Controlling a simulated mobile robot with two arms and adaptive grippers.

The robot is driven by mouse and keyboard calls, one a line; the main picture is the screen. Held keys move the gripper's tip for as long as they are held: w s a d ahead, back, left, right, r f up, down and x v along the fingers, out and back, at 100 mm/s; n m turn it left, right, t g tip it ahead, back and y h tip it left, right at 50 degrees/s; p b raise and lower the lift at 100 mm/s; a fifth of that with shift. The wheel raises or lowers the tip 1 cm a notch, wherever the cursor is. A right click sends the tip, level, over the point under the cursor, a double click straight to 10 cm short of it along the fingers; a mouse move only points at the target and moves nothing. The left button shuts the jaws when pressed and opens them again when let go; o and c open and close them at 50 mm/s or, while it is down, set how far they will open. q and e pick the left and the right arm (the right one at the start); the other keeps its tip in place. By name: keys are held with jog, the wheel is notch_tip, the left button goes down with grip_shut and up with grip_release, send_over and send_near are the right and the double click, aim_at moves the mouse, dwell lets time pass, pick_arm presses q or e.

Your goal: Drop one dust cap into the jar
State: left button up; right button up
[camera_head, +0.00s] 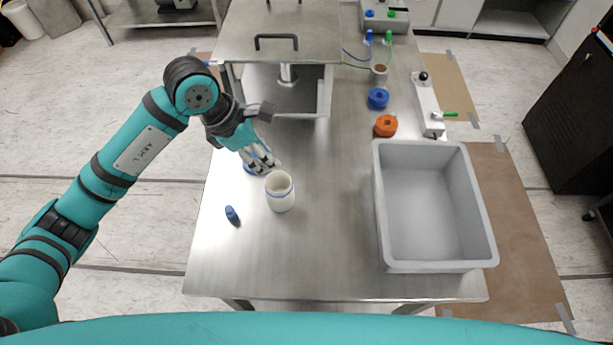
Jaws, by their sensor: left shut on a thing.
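The jar (280,195) is a white open cylinder with a blue band. It stands upright on the steel table, left of the middle. My left gripper (270,164) is just above and behind the jar, at its upper left. It is shut on a dust cap, which the fingers mostly hide. Blue shows beside and below the fingers (249,168); I cannot tell its full shape. A small dark blue piece (232,215) lies on the table left of the jar. My right gripper is not in view.
A grey open bin (430,265) stands at the right of the steel table (320,260). An orange ring (386,126) and a blue ring (378,98) lie behind it. A metal frame with a handled top (285,22) stands at the back left. The table's front middle is clear.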

pick_arm(q)
jog(key=shift+w+r, duration=0.3)
jog(key=shift+w, duration=0.15)
jog(key=shift+w+f, duration=0.1)
jog(key=shift+f+b, duration=0.35)
jog(key=shift+f, duration=0.3)
notch_tip(320, 180, down, 4)
jog(key=shift+f+b, duration=0.25)
jog(key=shift+b, duration=0.75)
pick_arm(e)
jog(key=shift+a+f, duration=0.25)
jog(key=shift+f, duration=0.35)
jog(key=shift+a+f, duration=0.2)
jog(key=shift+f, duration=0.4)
pick_arm(q)
jog(key=o, duration=0.8)
